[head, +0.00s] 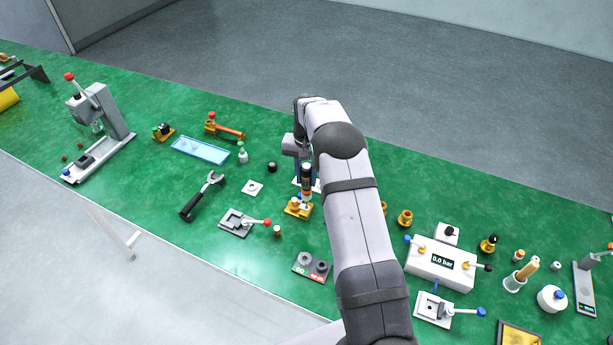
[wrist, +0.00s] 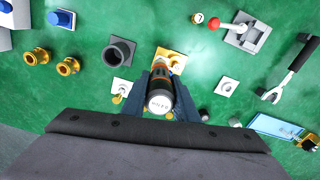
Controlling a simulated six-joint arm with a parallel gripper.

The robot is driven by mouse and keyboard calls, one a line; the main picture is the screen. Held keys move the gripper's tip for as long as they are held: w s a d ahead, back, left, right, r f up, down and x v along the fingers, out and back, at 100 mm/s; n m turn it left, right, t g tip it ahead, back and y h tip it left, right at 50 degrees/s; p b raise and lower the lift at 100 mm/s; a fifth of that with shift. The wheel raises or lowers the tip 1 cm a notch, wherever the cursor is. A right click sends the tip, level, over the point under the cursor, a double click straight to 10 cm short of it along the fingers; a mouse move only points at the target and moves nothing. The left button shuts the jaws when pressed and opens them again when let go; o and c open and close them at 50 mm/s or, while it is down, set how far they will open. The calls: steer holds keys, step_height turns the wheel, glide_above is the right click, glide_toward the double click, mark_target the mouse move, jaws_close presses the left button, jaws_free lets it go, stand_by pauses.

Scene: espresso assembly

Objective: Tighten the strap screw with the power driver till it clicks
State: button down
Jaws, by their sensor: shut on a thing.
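My gripper (wrist: 160,95) is shut on the power driver (wrist: 159,103), a dark cylinder with an orange band and a pale round end cap, seen end-on in the wrist view. In the head view the driver (head: 306,178) stands about upright above a yellow-orange fixture (head: 298,209) on the green bench. The same fixture (wrist: 168,58) shows just beyond the driver in the wrist view. The driver's tip is over or against the fixture. I cannot tell whether it touches the strap screw, which is hidden or too small to make out.
A clamp with a red knob (head: 239,222) lies left of the fixture, and a wrench (head: 201,196) farther left. A two-hole dark block (head: 312,266) sits in front. A white pressure box (head: 440,263) and brass fittings (head: 405,218) stand to the right.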

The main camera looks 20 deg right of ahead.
mark_target(307, 165)
steer(key=shift+s+f, duration=0.3)
steer(key=shift+f, duration=0.05)
stand_by(0.7)
steer(key=shift+w+r, duration=0.3)
stand_by(2.3)
steer(key=shift+w+r+p, duration=0.1)
steer(key=shift+r+p, duration=0.25)
steer(key=shift+r, duration=0.1)
steer(key=shift+r+p, duration=1.7)
steer(key=shift+r, duration=0.95)
steer(key=shift+f, duration=0.1)
